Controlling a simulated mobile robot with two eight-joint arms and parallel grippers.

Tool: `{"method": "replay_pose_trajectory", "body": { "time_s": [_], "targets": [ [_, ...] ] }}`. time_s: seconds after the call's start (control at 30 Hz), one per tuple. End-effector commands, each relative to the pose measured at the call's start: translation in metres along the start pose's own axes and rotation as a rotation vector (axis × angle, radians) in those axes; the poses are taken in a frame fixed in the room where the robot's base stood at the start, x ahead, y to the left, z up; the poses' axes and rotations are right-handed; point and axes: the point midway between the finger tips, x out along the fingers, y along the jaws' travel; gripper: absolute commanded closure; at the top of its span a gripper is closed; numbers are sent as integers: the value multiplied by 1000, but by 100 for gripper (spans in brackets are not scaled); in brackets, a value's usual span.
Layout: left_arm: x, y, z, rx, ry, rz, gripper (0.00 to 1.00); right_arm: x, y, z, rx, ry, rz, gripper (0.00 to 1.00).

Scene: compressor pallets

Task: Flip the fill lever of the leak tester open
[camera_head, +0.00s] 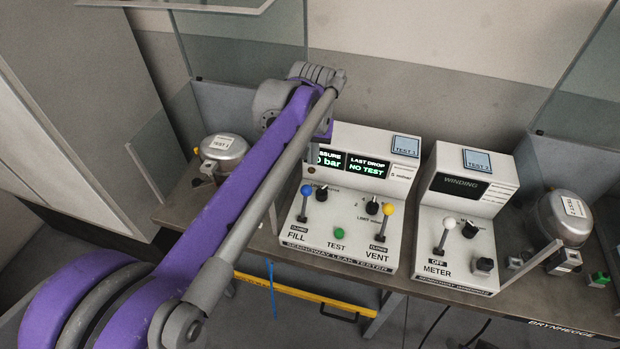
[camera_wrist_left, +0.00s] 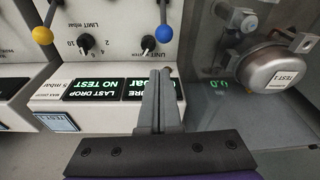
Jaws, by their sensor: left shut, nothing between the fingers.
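The leak tester (camera_head: 345,245) is a white console on the bench with a lit display reading NO TEST. Its fill lever (camera_head: 306,190) has a blue knob, stands upright, and has a CLOSED label at its base. In the left wrist view, upside down, the blue knob (camera_wrist_left: 164,32) is beyond the fingertips and apart from them. My left gripper (camera_wrist_left: 161,75) is shut and empty, its fingers over the display. In the head view, my purple arm crosses left of the tester and its fingers are hidden. My right gripper is not in view.
The yellow vent lever (camera_head: 387,211), green test button (camera_head: 339,234) and limit dial (camera_head: 373,207) are on the same panel. A winding meter (camera_head: 462,225) stands to the right. A metal compressor (camera_head: 223,150) sits left, beside a clear guard panel (camera_head: 150,165).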

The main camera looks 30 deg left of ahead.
Motion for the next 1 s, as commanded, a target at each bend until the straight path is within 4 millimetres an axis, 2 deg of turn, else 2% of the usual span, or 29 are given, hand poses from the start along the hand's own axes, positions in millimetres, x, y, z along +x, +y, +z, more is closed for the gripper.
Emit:
{"method": "replay_pose_trajectory", "body": {
  "time_s": [0.1, 0.23, 0.73, 0.87, 1.0],
  "targets": [
    [5, -7, -21, -37, -31, -16, 100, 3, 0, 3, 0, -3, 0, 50],
    [8, -11, -33, -59, -49, -25, 100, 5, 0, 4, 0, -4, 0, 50],
    [11, -12, -36, -66, -55, -28, 100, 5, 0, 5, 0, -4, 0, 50],
    [26, -13, -35, -65, -55, -28, 100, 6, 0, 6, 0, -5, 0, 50],
    [53, -14, -33, -65, -55, -28, 100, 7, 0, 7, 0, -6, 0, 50]
  ]
}}
